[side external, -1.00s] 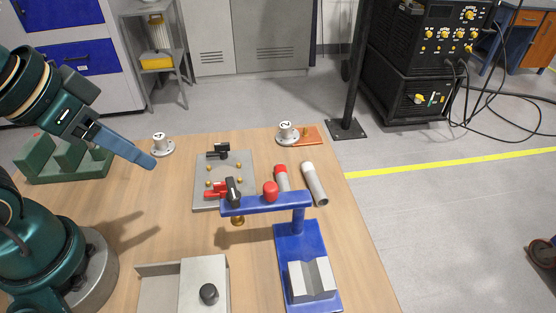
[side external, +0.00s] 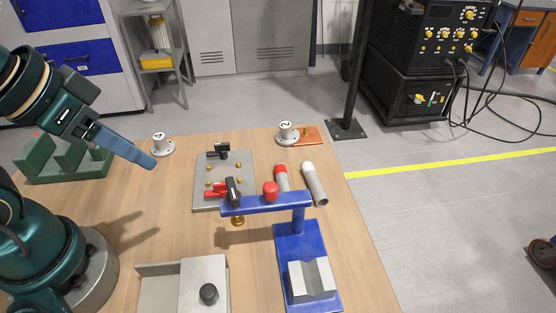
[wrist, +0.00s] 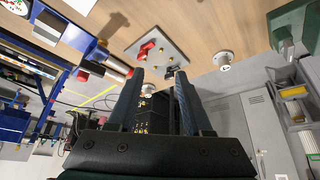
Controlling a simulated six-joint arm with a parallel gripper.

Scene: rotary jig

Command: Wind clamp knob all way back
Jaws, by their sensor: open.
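The blue clamp frame (side external: 290,240) stands on the table right of centre, with a horizontal arm at its top. A black knob (side external: 233,190) with a pale line sits upright at the arm's left end, and a brass foot (side external: 238,221) hangs below it. A red cap (side external: 270,190) sits further right on the arm. The frame also shows at the left of the wrist view (wrist: 57,28). My gripper (side external: 152,163) is well left of the knob, above the table, touching nothing. In the wrist view my gripper (wrist: 160,74) shows two separated fingers with nothing held.
Behind the knob lies a grey plate (side external: 240,165) with black and red toggle clamps. Flanged posts marked 4 (side external: 162,145) and 2 (side external: 287,133) stand further back. Two tubes (side external: 314,185) lie right of the plate. A grey tray (side external: 158,290) with a black-knobbed lid is in front.

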